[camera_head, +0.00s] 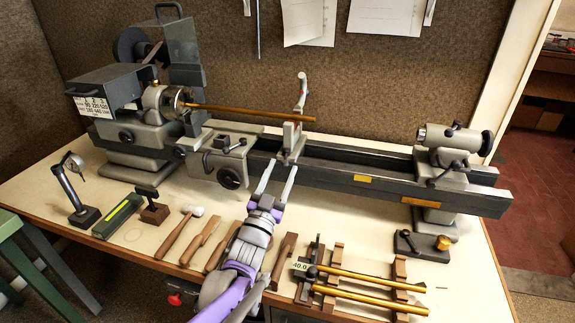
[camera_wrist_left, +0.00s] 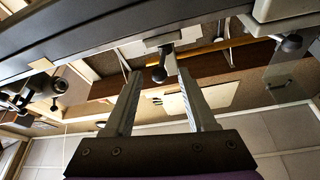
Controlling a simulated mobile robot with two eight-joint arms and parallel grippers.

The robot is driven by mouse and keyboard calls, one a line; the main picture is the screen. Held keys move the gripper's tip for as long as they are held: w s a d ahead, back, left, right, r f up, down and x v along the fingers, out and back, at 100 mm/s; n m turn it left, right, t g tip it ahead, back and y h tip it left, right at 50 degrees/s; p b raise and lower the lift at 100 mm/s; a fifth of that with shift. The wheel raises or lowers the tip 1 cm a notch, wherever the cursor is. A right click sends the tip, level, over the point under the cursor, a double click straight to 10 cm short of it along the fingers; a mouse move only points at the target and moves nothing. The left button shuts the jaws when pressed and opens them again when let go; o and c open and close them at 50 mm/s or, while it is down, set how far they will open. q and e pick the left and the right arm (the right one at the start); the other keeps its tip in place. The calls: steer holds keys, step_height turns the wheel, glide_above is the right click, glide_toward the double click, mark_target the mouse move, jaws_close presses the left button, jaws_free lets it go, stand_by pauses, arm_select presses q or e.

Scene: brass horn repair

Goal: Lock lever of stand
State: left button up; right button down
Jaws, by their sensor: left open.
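The stand (camera_head: 291,141) is a light grey rest on the lathe bed (camera_head: 350,178), with a jointed arm standing up above it. The lock lever is not clear in the head view. In the left wrist view, a dark lever with a round ball knob (camera_wrist_left: 159,75) sticks out below a pale block of the stand (camera_wrist_left: 172,38). My left gripper (camera_head: 279,172) is in front of the bed, just below the stand. In the left wrist view its open fingers (camera_wrist_left: 159,82) lie on either side of the knob, with visible gaps. My right gripper is not in view.
A brass tube (camera_head: 250,112) runs from the chuck (camera_head: 175,101) past the stand. The tailstock (camera_head: 449,143) is at the right of the bed. Mallets, wooden tools and brass rods (camera_head: 370,280) on wooden supports lie along the bench front (camera_head: 140,235).

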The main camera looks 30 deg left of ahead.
mark_target(285, 159)
arm_select(q)
steer(key=shift+x, duration=1.4)
jaws_close()
